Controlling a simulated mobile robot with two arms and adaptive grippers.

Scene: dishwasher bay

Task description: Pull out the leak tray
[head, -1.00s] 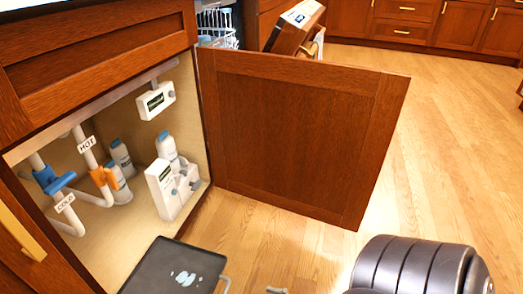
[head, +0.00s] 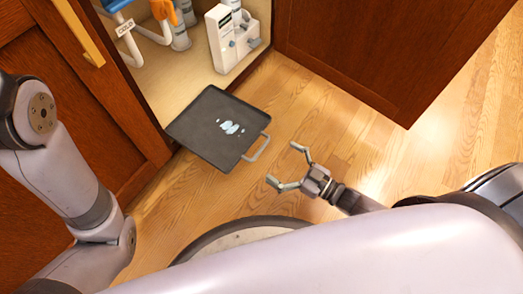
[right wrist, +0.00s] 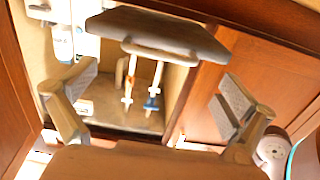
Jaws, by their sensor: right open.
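The leak tray (head: 207,137) is a dark, shallow, square tray with a small pale puddle on it. It sticks out in front of the open sink cabinet. Its light grey handle (head: 257,148) is on the side towards me. My right gripper (head: 283,165) is open and empty, a short gap to the right of the handle. In the right wrist view the tray (right wrist: 165,30) and its handle (right wrist: 160,52) show beyond the spread fingers (right wrist: 158,92). My left gripper is out of view; only that arm's links show at the left.
The cabinet door (head: 385,50) stands open to the right of the tray. Inside the cabinet are a white dispenser box (head: 228,42), bottles (head: 181,38) and pipes with an orange valve (head: 163,10). Wooden floor (head: 345,150) lies clear around the gripper.

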